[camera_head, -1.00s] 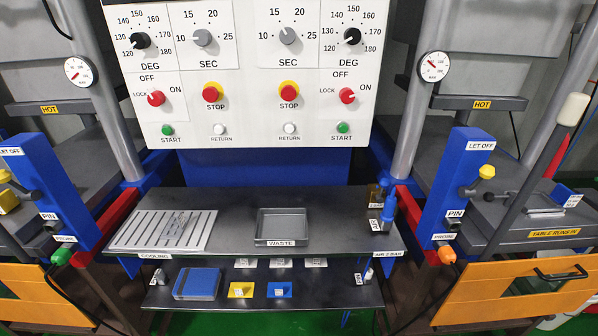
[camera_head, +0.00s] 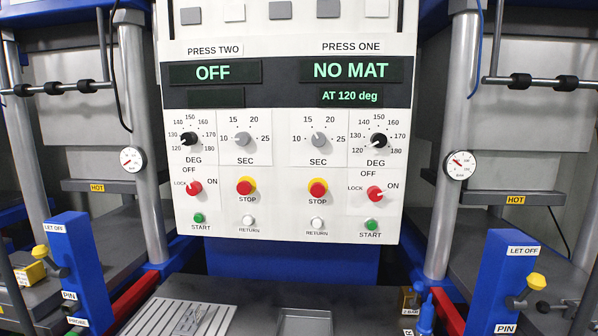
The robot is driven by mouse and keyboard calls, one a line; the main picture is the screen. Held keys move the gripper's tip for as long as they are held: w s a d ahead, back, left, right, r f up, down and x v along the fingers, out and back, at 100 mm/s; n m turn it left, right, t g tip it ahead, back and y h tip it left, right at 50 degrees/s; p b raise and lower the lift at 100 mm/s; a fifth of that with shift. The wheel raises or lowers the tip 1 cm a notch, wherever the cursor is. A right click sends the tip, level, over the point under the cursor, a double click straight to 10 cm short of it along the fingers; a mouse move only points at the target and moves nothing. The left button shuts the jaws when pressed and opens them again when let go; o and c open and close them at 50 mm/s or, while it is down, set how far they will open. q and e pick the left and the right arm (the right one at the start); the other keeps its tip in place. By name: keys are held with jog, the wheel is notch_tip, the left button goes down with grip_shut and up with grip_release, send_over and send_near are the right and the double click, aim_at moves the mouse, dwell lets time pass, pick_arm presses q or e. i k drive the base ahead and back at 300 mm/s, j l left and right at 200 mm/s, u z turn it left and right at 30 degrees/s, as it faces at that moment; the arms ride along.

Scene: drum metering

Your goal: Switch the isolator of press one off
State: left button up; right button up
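The control panel (camera_head: 285,225) faces me. Its right half is labelled PRESS ONE (camera_head: 350,47), and the display (camera_head: 351,69) there reads NO MAT, with AT 120 deg below. The press one isolator (camera_head: 375,194) is a red round knob with LOCK, OFF and ON around it. Its small white mark appears to point towards ON. The press two isolator (camera_head: 193,188) is a like red knob at the left, and the press two display (camera_head: 215,72) reads OFF. Neither gripper is in view.
A white return button (camera_head: 317,223) and green start button (camera_head: 370,224) sit below. A grey shelf (camera_head: 262,292) projects under the panel. Blue let-off posts (camera_head: 503,285) flank it. Space before the panel looks clear.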

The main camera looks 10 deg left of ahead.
aim_at(375, 194)
jog(key=i+l+z, duration=0.1)
jog(key=l+z, duration=0.15)
jog(key=z, duration=0.15)
jog(key=i+l+z, duration=0.1)
jog(key=z, duration=0.3)
jog(key=i+l+z, duration=0.15)
jog(key=l+z, duration=0.25)
jog(key=j, duration=0.1)
